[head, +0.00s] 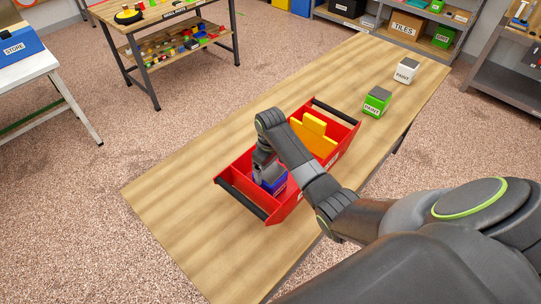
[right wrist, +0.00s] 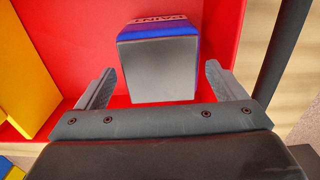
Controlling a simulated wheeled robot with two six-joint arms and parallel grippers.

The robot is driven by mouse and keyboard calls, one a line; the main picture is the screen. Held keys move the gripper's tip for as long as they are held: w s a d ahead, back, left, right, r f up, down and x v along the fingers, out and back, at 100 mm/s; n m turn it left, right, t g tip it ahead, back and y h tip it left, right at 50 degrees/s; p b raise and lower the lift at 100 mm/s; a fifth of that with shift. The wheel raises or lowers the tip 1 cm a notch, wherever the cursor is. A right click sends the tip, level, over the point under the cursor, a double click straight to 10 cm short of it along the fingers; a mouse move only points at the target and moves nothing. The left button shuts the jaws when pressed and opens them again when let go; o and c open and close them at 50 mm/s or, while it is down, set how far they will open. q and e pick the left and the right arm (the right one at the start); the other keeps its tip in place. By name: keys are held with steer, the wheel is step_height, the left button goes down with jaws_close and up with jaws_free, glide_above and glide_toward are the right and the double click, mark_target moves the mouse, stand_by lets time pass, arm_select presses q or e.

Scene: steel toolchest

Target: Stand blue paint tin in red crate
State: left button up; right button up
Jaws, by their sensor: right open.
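The blue paint tin (head: 274,181) stands inside the red crate (head: 232,168), in its near-left part. In the right wrist view the tin (right wrist: 158,70) shows its grey lid and a blue side with the word PAINT, with the red crate floor (right wrist: 80,40) around it. My right gripper (head: 264,172) reaches down into the crate at the tin. In the right wrist view its two fingers (right wrist: 160,85) are open, one on each side of the tin, with visible gaps. My left gripper is not in view.
Yellow pieces (head: 313,132) stand in the crate's far part. The crate has black end handles (head: 241,199). A green paint tin (head: 376,101) and a white paint tin (head: 406,71) stand farther back on the wooden table (head: 190,188). The table's left part is clear.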

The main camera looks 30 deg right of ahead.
step_height(320, 180, up, 6)
steer(key=shift+r, duration=0.2)
steer(key=shift+f, duration=0.1)
stand_by(0.5)
